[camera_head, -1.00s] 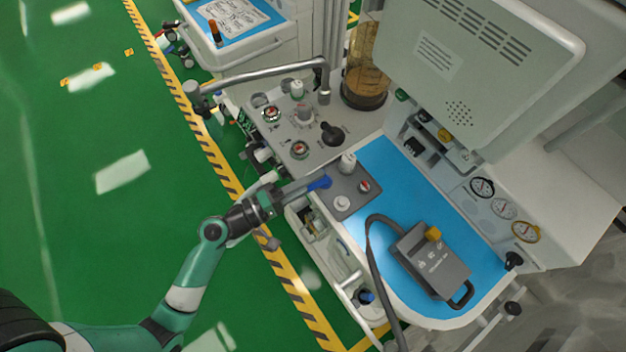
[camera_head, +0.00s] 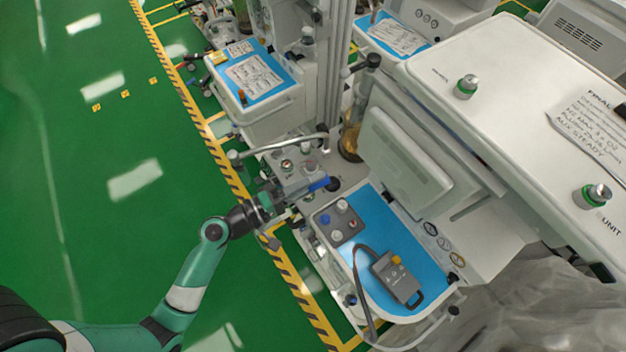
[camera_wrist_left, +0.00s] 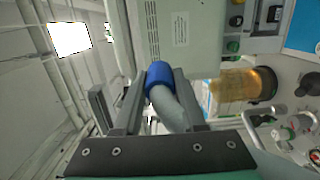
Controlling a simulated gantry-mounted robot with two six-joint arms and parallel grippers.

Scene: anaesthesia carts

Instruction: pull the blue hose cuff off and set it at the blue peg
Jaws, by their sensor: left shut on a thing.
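My left gripper (camera_head: 300,189) is shut on the blue hose cuff (camera_head: 319,184). In the left wrist view the blue cuff (camera_wrist_left: 160,75) sits between the two fingers, with a curved grey hose piece (camera_wrist_left: 180,108) running from it. In the head view the cuff is in front of the cart's top, and its height is hard to judge. The cuff appears apart from the blue peg. My right gripper is out of view.
A grey handheld box (camera_head: 398,278) with a dark hose lies on the blue work surface (camera_head: 424,262). A bent metal rail (camera_head: 283,143) and a tilted white screen housing (camera_head: 405,155) stand behind the gripper. Open green floor (camera_head: 110,230) is at the left.

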